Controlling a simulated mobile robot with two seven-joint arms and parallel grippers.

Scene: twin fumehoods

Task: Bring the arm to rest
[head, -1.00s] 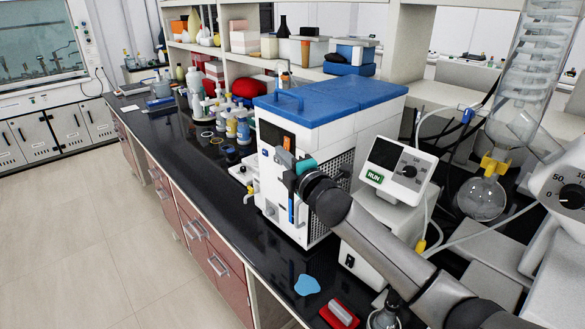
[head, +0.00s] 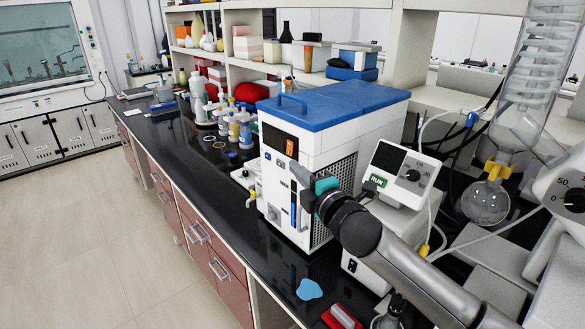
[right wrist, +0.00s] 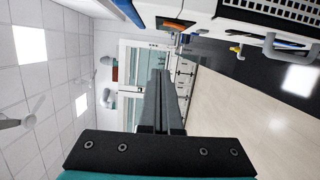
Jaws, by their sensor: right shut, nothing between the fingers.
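My right arm comes in from the lower right of the head view. Its right gripper (head: 298,172) has grey fingers and a teal body and is raised in front of the white-and-blue bench instrument (head: 330,107), hiding part of its front. I cannot tell the exact gap between them. In the right wrist view the two grey fingers of the same gripper (right wrist: 161,80) lie together, with nothing held. My left gripper is in neither view.
The black bench top (head: 272,268) holds a blue patch (head: 309,289) and a red item (head: 342,317) near its front edge. A white control unit (head: 400,175) and a round glass flask (head: 485,201) stand right of the instrument. Several bottles stand behind left. The floor (head: 75,240) is clear.

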